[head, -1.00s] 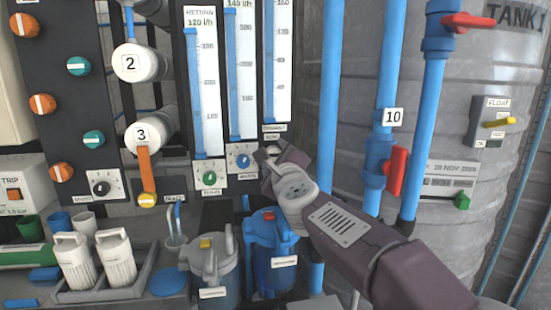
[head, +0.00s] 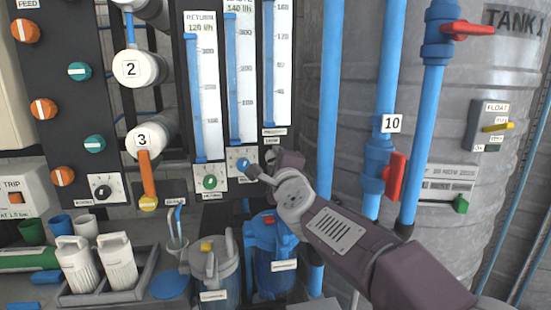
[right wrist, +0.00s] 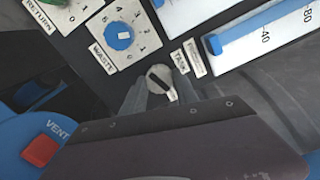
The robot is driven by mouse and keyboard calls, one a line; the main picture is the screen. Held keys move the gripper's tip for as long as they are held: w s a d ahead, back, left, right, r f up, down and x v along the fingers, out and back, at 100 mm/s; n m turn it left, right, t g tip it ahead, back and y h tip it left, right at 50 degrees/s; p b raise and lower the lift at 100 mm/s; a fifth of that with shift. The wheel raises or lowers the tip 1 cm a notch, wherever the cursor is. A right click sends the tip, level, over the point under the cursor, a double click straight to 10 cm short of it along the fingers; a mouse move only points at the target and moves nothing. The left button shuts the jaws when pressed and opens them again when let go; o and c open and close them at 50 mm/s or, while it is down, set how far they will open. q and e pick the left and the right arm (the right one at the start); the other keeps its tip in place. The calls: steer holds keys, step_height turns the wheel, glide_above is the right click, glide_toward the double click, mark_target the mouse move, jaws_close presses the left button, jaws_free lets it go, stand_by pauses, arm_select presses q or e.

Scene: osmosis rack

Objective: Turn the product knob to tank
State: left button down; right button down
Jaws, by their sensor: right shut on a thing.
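The product knob (right wrist: 161,80) is a small pale round knob with a dark bar across it, on the panel beside small labels, one reading TANK (right wrist: 180,61). My right gripper (right wrist: 160,90) has its two grey fingers on either side of this knob and is shut on it. In the right wrist view the dark bar slants from upper left to lower right. In the head view my right gripper (head: 270,167) reaches the panel from the lower right and hides most of the knob. My left gripper is not in view.
A blue waste knob (head: 243,165) and a green return knob (head: 209,182) sit just left of my right gripper. Blue pipes with a red valve handle (head: 395,177) stand to the right. A blue filter housing (head: 272,250) is below.

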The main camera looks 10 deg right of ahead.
steer(key=shift+n+p, duration=3.6)
steer(key=shift+n, duration=3.5)
steer(key=c, duration=0.9)
jaws_free()
steer(key=shift+c, duration=0.2)
steer(key=shift+s, duration=0.1)
